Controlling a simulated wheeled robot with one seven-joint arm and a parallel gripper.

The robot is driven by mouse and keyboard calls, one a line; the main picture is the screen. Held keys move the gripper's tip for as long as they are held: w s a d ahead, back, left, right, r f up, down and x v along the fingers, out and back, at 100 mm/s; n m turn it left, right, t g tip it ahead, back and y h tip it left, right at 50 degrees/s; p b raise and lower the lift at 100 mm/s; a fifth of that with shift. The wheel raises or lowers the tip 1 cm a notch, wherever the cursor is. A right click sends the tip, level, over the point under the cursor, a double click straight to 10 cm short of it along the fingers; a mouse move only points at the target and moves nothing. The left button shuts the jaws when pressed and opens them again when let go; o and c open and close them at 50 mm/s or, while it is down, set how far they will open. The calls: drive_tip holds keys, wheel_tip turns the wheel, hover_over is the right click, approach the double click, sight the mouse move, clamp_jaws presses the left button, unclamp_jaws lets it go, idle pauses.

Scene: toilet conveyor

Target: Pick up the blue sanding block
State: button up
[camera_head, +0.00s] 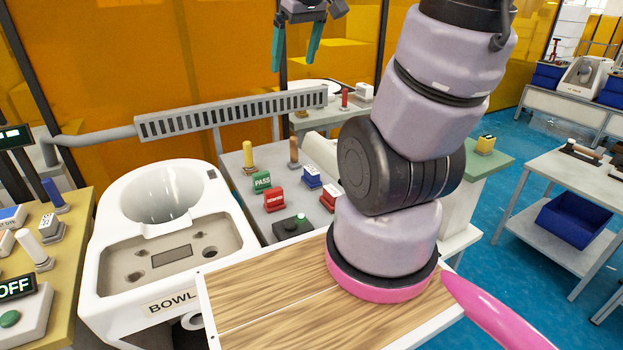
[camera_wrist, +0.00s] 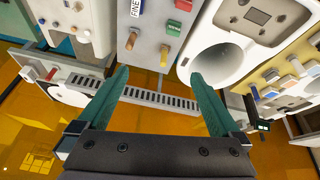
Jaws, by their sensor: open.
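A small blue block with a white top (camera_head: 312,177), likely the sanding block, sits on the grey table, right of the green PASS block. It also shows in the wrist view at the top edge, where a blue block with a white FINE label (camera_wrist: 136,8) is partly cut off. My gripper (camera_head: 294,66) is at the top of the head view, high above and behind the table, with its two teal fingers apart and nothing between them. In the wrist view my gripper (camera_wrist: 159,73) is open and clear of the block.
A green PASS block (camera_head: 261,182), red blocks (camera_head: 273,200), a yellow peg (camera_head: 248,153) and a brown peg (camera_head: 294,150) stand around the blue block. A slotted grey rail (camera_head: 230,112) runs behind the table. A white toilet bowl (camera_head: 110,235) stands at left.

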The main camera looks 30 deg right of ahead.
drive_tip(key=w+d+f+n+g, duration=0.2)
drive_tip(key=w+d+f+n, duration=0.3)
drive_tip(key=f, duration=0.4)
drive_tip(key=n+g, duration=0.3)
drive_tip(key=n, duration=0.7)
approach(312, 169)
drive_tip(key=shift+n, duration=0.4)
wheel_tip(312, 169, down, 4)
drive_tip(key=shift+s+a+f, duration=0.1)
drive_tip(key=shift+s+f, duration=0.1)
drive_tip(key=shift+a+f, duration=0.15)
drive_tip(key=shift+f, duration=2.85)
drive_tip(key=c, duration=1.5)
wheel_tip(312, 169, up, 10)
drive_tip(key=shift+r, duration=0.1)
